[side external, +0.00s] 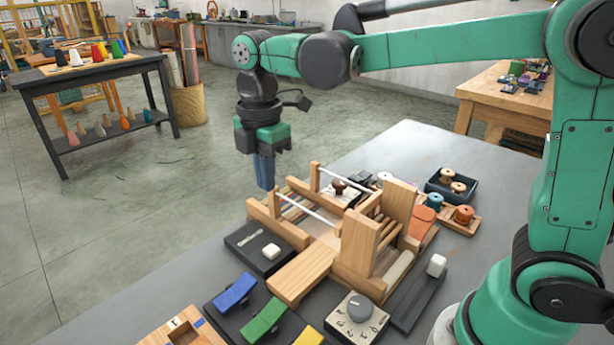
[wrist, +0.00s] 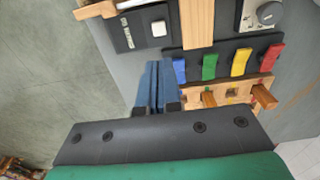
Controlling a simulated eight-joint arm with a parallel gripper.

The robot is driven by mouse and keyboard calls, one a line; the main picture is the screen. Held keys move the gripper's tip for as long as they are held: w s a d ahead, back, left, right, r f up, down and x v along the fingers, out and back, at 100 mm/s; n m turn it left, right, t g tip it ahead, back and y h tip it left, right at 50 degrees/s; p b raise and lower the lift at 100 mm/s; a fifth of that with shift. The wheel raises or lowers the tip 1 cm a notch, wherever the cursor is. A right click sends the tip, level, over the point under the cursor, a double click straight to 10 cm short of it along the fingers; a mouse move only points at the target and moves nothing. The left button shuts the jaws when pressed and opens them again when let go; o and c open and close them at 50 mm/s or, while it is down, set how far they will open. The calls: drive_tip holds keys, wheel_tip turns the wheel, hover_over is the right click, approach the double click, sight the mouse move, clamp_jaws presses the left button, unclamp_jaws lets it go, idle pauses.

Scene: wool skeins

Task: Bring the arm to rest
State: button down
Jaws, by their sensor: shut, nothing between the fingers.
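My gripper (side external: 265,188) hangs from the green arm with its blue fingers pointing down. In the side external view it is at the far left end of the wooden apparatus, over or beside the table's far edge. In the wrist view the gripper (wrist: 158,72) shows its two blue fingers side by side, shut with nothing between them. The fingertips appear apart from the things on the table.
A wooden loom-like frame (side external: 375,240) stands on the grey table (side external: 408,150). Around it are a black panel with a white button (side external: 271,251), blue, green and yellow levers (side external: 264,321), a dial box (side external: 357,318) and a dark tray with spools (side external: 430,190). Open floor lies left.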

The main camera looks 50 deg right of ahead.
drive_tip(key=s+d+m+t, duration=0.1)
drive_tip(key=s+m+t, duration=0.1)
drive_tip(key=m, duration=0.3)
drive_tip(key=s+d+f+m+t, duration=0.1)
drive_tip(key=s+d+m+t, duration=0.1)
drive_tip(key=m, duration=0.3)
drive_tip(key=s+d+m+t, duration=0.2)
drive_tip(key=s+m, duration=0.1)
drive_tip(key=m, duration=0.3)
drive_tip(key=shift+s+d+f, duration=0.1)
drive_tip(key=shift+s+f, duration=0.15)
drive_tip(key=shift+f, duration=0.05)
drive_tip(key=shift+s+d+f+m+t, duration=0.15)
drive_tip(key=shift+f+m+t, duration=0.1)
drive_tip(key=shift+m, duration=0.25)
drive_tip(key=shift+s+d+f+m+t, duration=0.15)
drive_tip(key=shift+m+t, duration=0.1)
drive_tip(key=shift+m, duration=0.25)
drive_tip(key=shift+a, duration=0.1)
